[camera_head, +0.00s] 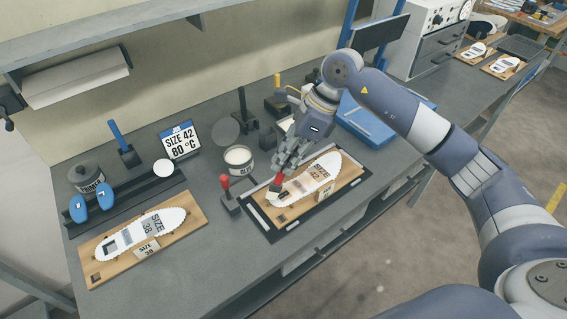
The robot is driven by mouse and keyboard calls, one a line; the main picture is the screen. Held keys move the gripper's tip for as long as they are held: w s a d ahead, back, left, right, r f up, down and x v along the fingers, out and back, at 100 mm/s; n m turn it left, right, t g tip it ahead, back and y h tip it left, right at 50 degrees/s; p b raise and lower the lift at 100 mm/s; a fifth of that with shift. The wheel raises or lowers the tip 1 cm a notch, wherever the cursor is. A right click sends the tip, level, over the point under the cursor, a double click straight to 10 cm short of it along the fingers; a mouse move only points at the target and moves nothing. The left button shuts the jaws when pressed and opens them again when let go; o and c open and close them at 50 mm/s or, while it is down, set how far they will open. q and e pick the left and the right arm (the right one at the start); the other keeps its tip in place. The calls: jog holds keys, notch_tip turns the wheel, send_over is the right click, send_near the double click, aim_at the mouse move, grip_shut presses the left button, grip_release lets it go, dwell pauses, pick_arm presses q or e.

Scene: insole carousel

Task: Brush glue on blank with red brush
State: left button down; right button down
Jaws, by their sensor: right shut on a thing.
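The blank (322,169) is a white insole shape marked size 42. It lies on a wooden board (346,179) set in a black frame (259,222) at the middle of the bench. My right gripper (284,168) comes from above and is shut on the red brush (276,182). The brush points down at the left part of the blank; I cannot tell whether its bristles touch it. The glue pot (239,158), open with white content, stands just left of my right gripper. My left gripper is not in view.
A second board (103,273) with a size 38 insole (130,238) lies at the left. A red-knobbed lever (226,186) stands beside the black frame. A primer pot (87,178), a size 42 sign (180,141) and a blue case (367,120) stand further back.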

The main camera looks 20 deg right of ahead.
jog(key=shift+r+p, duration=0.35)
jog(key=shift+r, duration=0.8)
jog(key=shift+a, duration=0.1)
